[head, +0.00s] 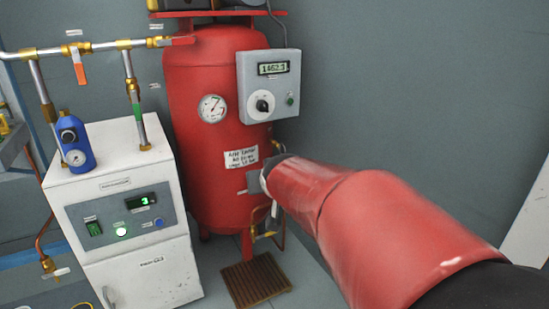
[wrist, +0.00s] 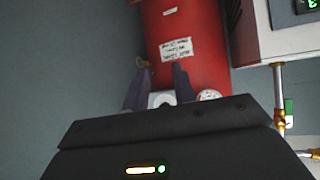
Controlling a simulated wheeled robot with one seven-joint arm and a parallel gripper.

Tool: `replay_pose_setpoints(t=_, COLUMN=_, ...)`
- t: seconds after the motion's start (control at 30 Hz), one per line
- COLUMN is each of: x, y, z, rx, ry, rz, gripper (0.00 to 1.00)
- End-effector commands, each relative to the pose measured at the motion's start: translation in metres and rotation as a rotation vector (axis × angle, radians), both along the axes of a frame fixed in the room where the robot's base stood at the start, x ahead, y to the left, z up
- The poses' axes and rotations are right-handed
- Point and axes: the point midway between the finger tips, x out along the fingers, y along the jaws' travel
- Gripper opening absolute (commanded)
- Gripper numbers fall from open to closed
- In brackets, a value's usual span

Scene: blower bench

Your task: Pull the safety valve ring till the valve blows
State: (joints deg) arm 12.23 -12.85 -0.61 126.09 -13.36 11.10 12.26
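The safety valve seems to be the small brass fitting (head: 276,143) on the right side of the red tank (head: 200,130), just right of its white label (head: 241,157). In the wrist view, which looks upside down, a small brass part (wrist: 142,63) shows by the tip of the left finger. The ring itself is too small to make out. My gripper (wrist: 161,69) is open, its two dark fingers apart with no object visibly held between them. In the head view my red arm reaches to the tank and hides most of the gripper.
A grey control box (head: 270,85) with a knob and display is fixed to the tank's upper right. A dial gauge (head: 212,108) sits left of it. A white cabinet (head: 125,235) stands at left, with brass pipes above. A brown slatted mat (head: 256,280) lies on the floor.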

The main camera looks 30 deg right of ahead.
Motion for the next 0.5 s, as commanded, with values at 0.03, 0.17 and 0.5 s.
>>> replay_pose_setpoints(t=0.03, x=0.028, y=-0.021, z=-0.011, rx=-0.008, ry=-0.048, rz=-0.018, gripper=0.26)
replay_pose_setpoints(t=0.17, x=0.093, y=-0.068, z=-0.022, rx=-0.027, ry=-0.211, rz=-0.027, gripper=0.26)
replay_pose_setpoints(t=0.5, x=0.184, y=-0.162, z=-0.082, rx=-0.005, ry=-0.543, rz=0.058, gripper=0.26)
